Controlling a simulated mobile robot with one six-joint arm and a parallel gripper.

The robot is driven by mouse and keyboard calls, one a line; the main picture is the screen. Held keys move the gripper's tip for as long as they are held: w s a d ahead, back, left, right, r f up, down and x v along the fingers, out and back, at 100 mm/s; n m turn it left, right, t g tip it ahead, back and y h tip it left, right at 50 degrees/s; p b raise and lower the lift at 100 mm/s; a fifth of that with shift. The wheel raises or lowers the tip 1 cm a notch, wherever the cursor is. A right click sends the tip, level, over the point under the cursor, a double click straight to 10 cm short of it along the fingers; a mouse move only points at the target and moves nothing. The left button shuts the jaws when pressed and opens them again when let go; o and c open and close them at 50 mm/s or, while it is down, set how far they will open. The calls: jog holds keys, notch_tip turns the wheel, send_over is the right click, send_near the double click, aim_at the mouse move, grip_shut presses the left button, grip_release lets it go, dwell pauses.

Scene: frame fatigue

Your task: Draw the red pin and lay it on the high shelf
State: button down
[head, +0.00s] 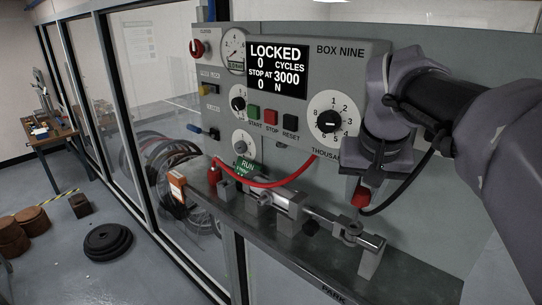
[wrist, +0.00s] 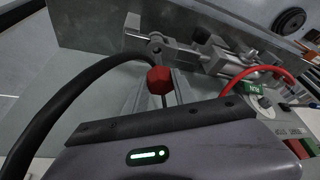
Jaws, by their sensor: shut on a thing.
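The red pin shows as a red head (head: 361,197) at the tip of my gripper (head: 367,185), at the right in the head view. My gripper is shut on it. In the wrist view the red head (wrist: 158,80) shows beyond the gripper body, with a thin grey rod beside it. The fingers are mostly hidden. The pin is in front of the grey panel, above the right end of the metal test rig (head: 293,212). I cannot tell whether its lower end is clear of the rig. I cannot pick out the high shelf.
The grey machine panel (head: 290,130) has dials, buttons and a display (head: 277,70) reading LOCKED. A red cord (head: 270,185) hangs across its lower part. The rig stands on a dark ledge (head: 330,262) marked PARK. An orange-labelled box (head: 177,187) stands at the ledge's left end.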

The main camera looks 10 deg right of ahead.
jog(key=shift+r, duration=0.2)
jog(key=shift+r, duration=0.1)
notch_tip(320, 180, up, 4)
jog(key=p, duration=0.4)
